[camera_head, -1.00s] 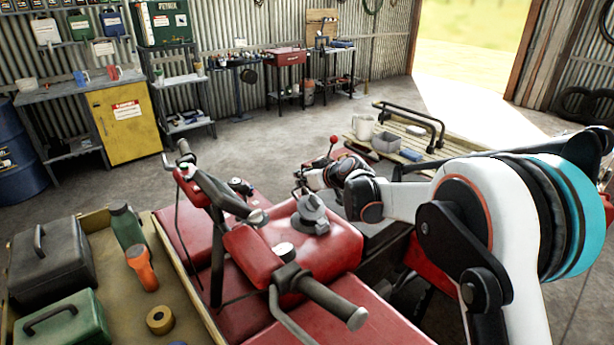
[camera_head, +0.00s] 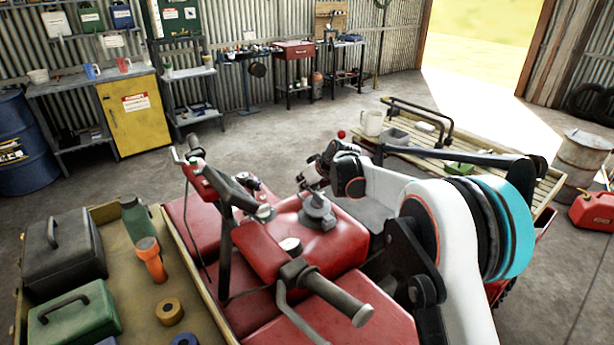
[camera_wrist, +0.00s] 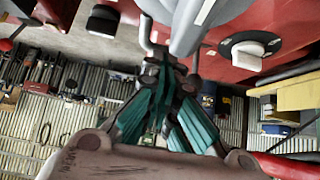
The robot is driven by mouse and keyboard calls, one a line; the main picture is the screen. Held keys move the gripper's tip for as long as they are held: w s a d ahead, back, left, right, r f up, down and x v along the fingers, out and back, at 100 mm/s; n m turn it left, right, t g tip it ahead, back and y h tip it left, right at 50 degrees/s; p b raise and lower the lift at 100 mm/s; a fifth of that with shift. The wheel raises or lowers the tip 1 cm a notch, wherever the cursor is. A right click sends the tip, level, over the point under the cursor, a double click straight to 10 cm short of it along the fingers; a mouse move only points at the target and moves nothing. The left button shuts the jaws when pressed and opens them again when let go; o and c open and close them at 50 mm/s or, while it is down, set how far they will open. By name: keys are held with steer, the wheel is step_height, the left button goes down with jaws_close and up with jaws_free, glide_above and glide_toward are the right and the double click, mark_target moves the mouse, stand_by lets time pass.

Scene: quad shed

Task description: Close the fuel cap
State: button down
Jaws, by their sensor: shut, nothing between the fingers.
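The grey fuel cap (camera_head: 318,210) sits on top of the red tank (camera_head: 300,238) of the quad. A part of it stands up above its round base; how far it is open I cannot tell. In the wrist view a large grey part, likely the cap (camera_wrist: 197,22), fills the top middle. My gripper (camera_head: 304,182) is just behind the cap in the head view, small and partly lost against my arm. In the wrist view my gripper (camera_wrist: 170,75) has its teal fingers together and empty, tips close below the grey part. Whether they touch it I cannot tell.
The handlebar grip (camera_head: 335,296) and a round white-topped knob (camera_head: 290,245) are near the tank. The knob also shows in the wrist view (camera_wrist: 248,52). A wooden tray (camera_head: 140,270) with toolboxes lies at the left. Open floor (camera_head: 270,135) stretches behind the quad.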

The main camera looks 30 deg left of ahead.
steer(key=shift+w+a+f+h+b, duration=0.15)
steer(key=shift+a+f, duration=0.05)
steer(key=shift+f, duration=0.45)
steer(key=shift+w+a+f+h+b, duration=0.1)
steer(key=shift+a+f+h+b, duration=0.1)
steer(key=shift+f, duration=0.4)
steer(key=shift+r, duration=0.1)
steer(key=v, duration=1.2)
steer(key=shift+w, duration=0.1)
